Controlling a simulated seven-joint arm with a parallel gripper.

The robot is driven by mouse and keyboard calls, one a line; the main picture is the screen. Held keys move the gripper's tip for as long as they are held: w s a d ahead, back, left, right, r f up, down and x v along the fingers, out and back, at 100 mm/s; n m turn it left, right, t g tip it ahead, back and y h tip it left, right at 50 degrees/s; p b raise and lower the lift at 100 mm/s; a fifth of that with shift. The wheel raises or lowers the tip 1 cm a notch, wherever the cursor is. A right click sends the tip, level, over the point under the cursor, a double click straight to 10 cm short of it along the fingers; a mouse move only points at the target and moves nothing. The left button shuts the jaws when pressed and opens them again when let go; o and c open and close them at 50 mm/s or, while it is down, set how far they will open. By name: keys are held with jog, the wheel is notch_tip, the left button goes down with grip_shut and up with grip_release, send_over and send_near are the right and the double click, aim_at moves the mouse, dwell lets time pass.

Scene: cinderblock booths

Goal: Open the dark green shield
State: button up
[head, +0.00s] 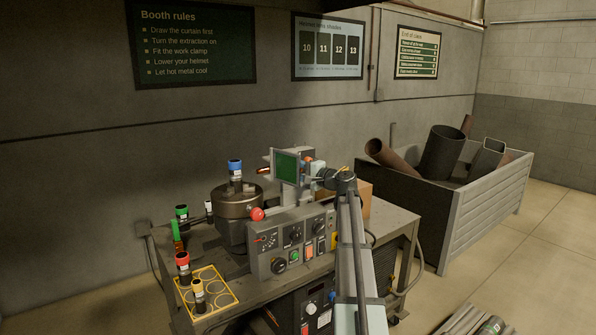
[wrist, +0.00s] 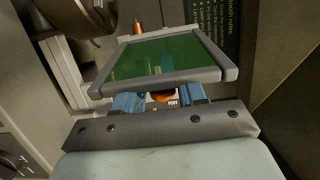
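The dark green shield (head: 286,166) is a rectangular tinted pane on the machine at the middle of the bench. In the wrist view its pane (wrist: 165,60) sits in a grey frame and fills the upper middle. My gripper (head: 317,174) is just right of the shield in the head view. In the wrist view my gripper (wrist: 163,99) has two blue fingers spread apart near the frame's close edge. An orange round part (wrist: 163,96) shows between them; I cannot tell whether they touch it. The shield's hinge is hidden.
A round chuck (head: 237,200) with a blue-topped cylinder stands left of the shield. A control box (head: 293,240) with a red ball knob is in front. A yellow tray (head: 207,291) holds capped cylinders. A metal bin (head: 480,205) of pipes stands behind right.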

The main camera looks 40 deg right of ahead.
jog(key=shift+o, duration=0.8)
jog(key=v, duration=1.3)
jog(key=shift+s, duration=0.4)
jog(key=shift+d, duration=0.1)
